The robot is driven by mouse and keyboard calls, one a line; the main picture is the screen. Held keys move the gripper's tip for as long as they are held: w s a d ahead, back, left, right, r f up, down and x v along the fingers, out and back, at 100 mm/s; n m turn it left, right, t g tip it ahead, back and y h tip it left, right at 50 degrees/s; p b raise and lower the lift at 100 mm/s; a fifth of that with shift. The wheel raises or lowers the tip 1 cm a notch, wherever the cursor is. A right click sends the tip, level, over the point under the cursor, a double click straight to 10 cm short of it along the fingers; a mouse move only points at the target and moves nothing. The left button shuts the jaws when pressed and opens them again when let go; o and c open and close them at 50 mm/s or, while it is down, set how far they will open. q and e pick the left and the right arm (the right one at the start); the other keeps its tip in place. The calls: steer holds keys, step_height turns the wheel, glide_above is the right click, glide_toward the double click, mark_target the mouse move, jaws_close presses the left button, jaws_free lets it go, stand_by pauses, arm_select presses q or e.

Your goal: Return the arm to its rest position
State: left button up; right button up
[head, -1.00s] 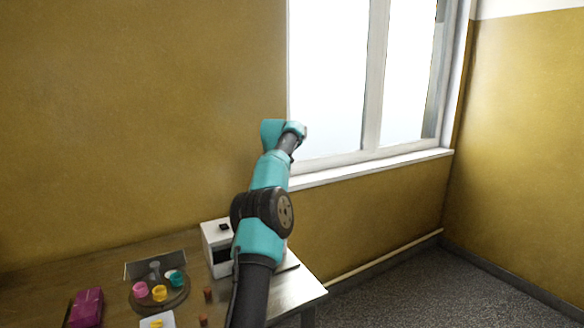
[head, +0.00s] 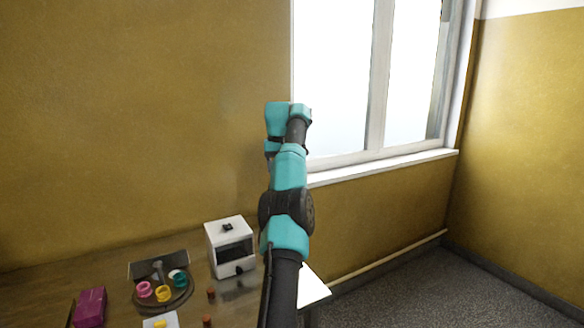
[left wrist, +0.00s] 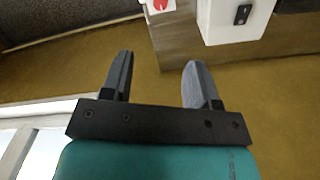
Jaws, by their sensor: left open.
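My left gripper (left wrist: 157,60) shows in the left wrist view with its two dark fingers wide apart and nothing between them. Beyond the fingers are the yellow wall and the wooden table's edge. In the head view one teal and black arm of mine rises from the bottom, right of the middle, and stands almost upright in front of the wall and window. Its end is high, well above the table. The gripper's fingers cannot be made out there. My right gripper is not in view.
A white machine (head: 231,240) stands on the wooden table (head: 110,262). To its left are a round dark tray (head: 186,299) with pink, yellow and teal cups and a magenta box (head: 90,306). Small brown pieces lie nearby. The window (head: 335,80) is behind the arm.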

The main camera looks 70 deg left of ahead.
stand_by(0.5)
